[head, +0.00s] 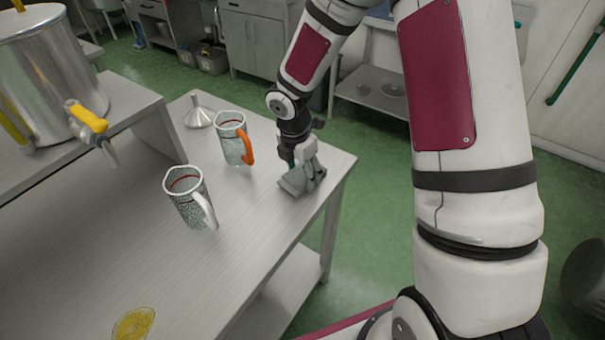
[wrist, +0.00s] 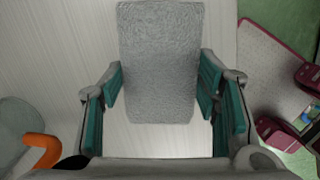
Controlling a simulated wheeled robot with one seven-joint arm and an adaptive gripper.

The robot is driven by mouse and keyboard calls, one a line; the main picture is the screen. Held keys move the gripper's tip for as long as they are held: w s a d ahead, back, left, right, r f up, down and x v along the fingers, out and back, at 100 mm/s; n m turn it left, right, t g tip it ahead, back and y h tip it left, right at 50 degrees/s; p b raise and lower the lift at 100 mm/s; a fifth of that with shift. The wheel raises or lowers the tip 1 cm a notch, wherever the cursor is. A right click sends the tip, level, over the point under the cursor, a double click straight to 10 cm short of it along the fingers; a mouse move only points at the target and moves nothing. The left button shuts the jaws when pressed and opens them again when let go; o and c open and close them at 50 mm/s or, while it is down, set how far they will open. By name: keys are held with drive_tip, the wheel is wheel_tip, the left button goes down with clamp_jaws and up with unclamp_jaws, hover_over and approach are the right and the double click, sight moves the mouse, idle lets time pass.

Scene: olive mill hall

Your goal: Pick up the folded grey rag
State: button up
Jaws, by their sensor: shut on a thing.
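The folded grey rag (head: 297,182) is at the right edge of the metal table, under my gripper (head: 306,161). In the wrist view the rag (wrist: 158,60) is a light grey, textured, flat rectangle. It lies between the two teal finger pads of my gripper (wrist: 160,98). The fingers are shut on the rag, one on each side. Whether the rag still touches the tabletop is hard to tell.
A patterned jug with an orange handle (head: 233,138) stands left of my gripper; another with a white handle (head: 189,196) is nearer. A metal funnel (head: 199,114) stands behind. A steel tank (head: 52,75) with a yellow tap is at the left. The table's front middle (head: 130,250) is mostly clear.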

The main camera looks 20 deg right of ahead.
sight(302, 175)
drive_tip(key=shift+r, duration=0.45)
drive_tip(key=r, duration=0.3)
drive_tip(key=shift+s+a, duration=0.1)
drive_tip(key=shift+s, duration=0.1)
drive_tip(key=s+a, duration=0.2)
drive_tip(key=s, duration=0.2)
drive_tip(key=s+a, duration=0.2)
drive_tip(key=s, duration=0.3)
drive_tip(key=s+a+r, duration=0.1)
drive_tip(key=s+a, duration=0.1)
drive_tip(key=s, duration=0.3)
drive_tip(key=shift+a, duration=0.35)
